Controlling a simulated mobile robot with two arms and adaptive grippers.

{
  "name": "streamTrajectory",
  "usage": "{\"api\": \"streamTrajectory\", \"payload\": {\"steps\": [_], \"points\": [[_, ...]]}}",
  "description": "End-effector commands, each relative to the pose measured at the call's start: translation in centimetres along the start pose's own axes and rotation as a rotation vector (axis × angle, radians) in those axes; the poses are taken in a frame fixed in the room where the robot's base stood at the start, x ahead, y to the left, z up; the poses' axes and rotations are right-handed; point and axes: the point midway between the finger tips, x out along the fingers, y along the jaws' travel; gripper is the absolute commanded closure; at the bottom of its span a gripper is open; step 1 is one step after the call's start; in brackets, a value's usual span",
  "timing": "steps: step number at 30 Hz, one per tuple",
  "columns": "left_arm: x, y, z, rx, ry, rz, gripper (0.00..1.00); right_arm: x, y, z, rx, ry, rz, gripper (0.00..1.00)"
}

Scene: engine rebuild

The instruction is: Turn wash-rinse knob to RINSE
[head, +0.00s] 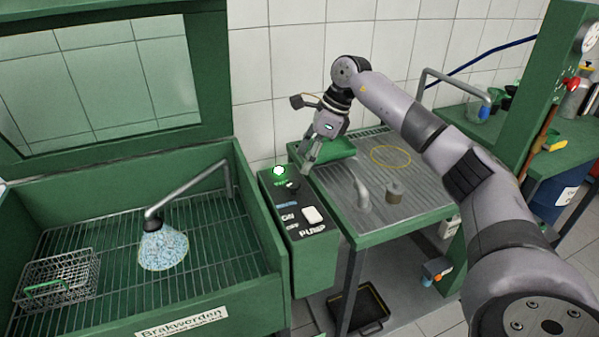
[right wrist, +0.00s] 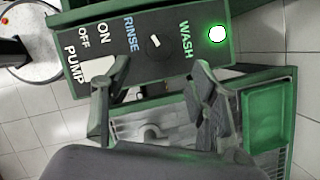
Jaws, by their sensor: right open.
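The wash-rinse knob (right wrist: 155,43) is a small dark knob with a white mark, on the black control panel (right wrist: 120,22) in the right wrist view. It lies between the blue RINSE label (right wrist: 131,34) and the green WASH label (right wrist: 186,39). I cannot tell which label the mark points to. In the head view the knob (head: 292,186) is small, just below the lit green lamp (head: 279,170). My right gripper (head: 308,166) is open and empty, beside the panel near the knob. Its fingers (right wrist: 152,100) are apart and clear of the knob. My left gripper is not in view.
The white pump switch (head: 313,215) is lower on the panel. A ribbed metal drain table (head: 420,190) with a green tray (head: 335,148) is on the right.

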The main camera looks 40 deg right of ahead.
Motion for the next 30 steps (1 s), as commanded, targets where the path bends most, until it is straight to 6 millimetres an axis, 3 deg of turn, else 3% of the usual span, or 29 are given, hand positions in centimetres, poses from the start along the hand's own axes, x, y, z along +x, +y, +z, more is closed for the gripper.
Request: {"api": "streamTrajectory", "payload": {"steps": [3,9,30], "points": [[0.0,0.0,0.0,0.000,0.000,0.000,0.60,-2.3,0.0,0.1,-0.001,-0.002,-0.002,0.46],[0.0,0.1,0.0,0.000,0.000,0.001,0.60,-4.3,0.0,0.0,-0.001,0.000,0.001,0.46],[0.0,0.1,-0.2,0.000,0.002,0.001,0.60,-4.5,0.0,0.0,-0.001,0.000,0.001,0.46]]}}
